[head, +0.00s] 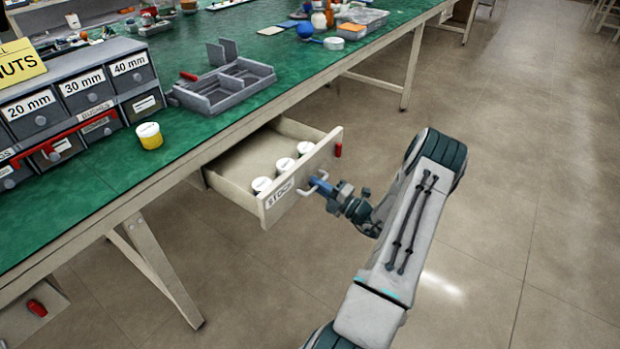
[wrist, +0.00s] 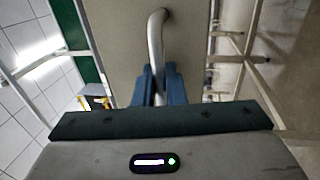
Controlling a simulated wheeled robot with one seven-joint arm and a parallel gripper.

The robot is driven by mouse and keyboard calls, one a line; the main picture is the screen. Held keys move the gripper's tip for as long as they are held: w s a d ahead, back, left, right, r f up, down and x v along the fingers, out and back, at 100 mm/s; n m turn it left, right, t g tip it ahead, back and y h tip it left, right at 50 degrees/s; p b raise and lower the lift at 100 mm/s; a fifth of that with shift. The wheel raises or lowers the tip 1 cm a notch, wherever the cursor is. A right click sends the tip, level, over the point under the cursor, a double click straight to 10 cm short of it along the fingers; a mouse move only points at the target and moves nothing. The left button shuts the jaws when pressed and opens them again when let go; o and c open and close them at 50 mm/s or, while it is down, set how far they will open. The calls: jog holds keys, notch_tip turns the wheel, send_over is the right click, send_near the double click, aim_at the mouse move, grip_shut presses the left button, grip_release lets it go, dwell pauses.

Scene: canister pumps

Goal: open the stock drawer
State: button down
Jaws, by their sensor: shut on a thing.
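The stock drawer (head: 294,200) is pulled out from under the green-topped bench in the head view, its front labelled STOCK. Several white-lidded canisters (head: 284,165) stand inside it, close to the front panel. My gripper (head: 318,186) is at the drawer front, shut on the drawer's bar handle. In the wrist view the blue fingers (wrist: 158,85) close around the pale curved handle (wrist: 156,40), with the drawer front (wrist: 120,35) behind it. The fingers hide part of the handle.
The green bench top (head: 190,160) holds a grey divided tray (head: 225,85), a yellow canister (head: 149,136) and labelled small drawers (head: 85,90). A red object (head: 338,150) shows at the drawer front's right end. Bench legs (head: 160,270) stand left of the drawer. The floor at right is clear.

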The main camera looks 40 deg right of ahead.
jog(key=shift+s, duration=0.15)
jog(key=c, duration=1.6)
grip_release()
jog(key=shift+c, duration=0.2)
jog(key=shift+d, duration=0.1)
jog(key=p+v, duration=0.1)
jog(key=v, duration=1.2)
jog(key=shift+s, duration=0.35)
jog(key=shift+f, duration=0.1)
